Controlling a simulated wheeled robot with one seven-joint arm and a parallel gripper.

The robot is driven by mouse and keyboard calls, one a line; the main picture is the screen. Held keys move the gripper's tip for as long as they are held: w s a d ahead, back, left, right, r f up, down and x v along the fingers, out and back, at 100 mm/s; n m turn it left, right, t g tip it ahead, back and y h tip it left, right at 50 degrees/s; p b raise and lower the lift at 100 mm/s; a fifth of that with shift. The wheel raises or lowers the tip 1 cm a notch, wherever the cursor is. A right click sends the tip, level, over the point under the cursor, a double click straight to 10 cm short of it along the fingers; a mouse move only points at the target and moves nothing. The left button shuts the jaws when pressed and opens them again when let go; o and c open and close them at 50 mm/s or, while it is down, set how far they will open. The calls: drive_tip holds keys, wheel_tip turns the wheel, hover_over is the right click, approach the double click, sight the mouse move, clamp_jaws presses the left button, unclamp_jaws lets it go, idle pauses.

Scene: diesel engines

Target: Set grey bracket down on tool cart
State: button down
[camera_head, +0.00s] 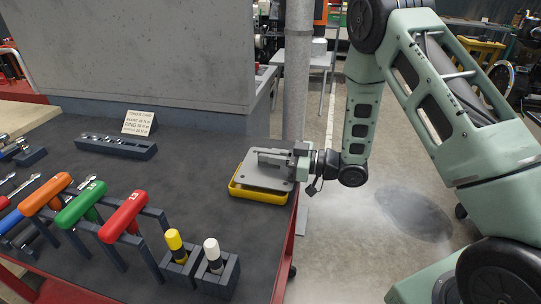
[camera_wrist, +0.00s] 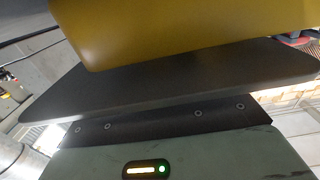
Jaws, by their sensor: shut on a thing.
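The grey bracket (camera_head: 262,177) is a flat plate with raised grey parts on top, at the right end of the tool cart (camera_head: 215,215) in the head view. It lies level, directly over a yellow tray-like piece whose rim shows below it. My gripper (camera_head: 283,158) reaches in from the right and is shut on the bracket; the fingertips are hard to tell from the grey parts. In the wrist view a dark grey plate (camera_wrist: 180,80) crosses the middle, with the yellow piece (camera_wrist: 160,25) close above it. I cannot tell whether bracket and yellow piece touch.
Red, green and orange handled tools (camera_head: 125,217) stand in racks on the cart's left. Yellow and white capped markers (camera_head: 212,250) stand in holders at the front. A dark socket rail (camera_head: 115,146) and a card (camera_head: 139,122) lie behind. Bare cart top surrounds the yellow piece's left side.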

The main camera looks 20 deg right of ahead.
drive_tip(key=shift+f, duration=0.2)
drive_tip(key=c, duration=1.5)
unclamp_jaws()
drive_tip(key=shift+r, duration=0.1)
